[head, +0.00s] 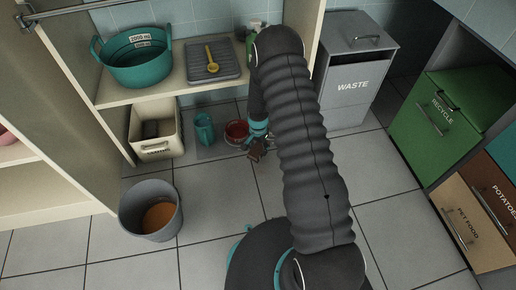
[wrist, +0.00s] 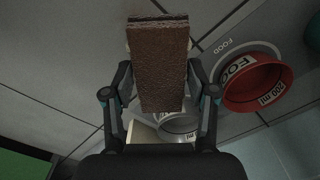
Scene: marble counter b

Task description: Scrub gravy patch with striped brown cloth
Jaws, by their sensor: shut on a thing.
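In the head view the brown cloth (head: 256,152) shows small at the end of my arm, low over the tiled floor beside a red bowl (head: 236,131). My arm hides part of the floor there. I cannot make out a gravy patch in either view.
The red bowl (wrist: 256,83) and a metal bowl (wrist: 178,127) are close to my gripper. A teal jug (head: 204,128), a cream bin (head: 156,130) and a grey bucket (head: 150,210) stand left. A waste bin (head: 352,85) stands right. Front floor tiles are clear.

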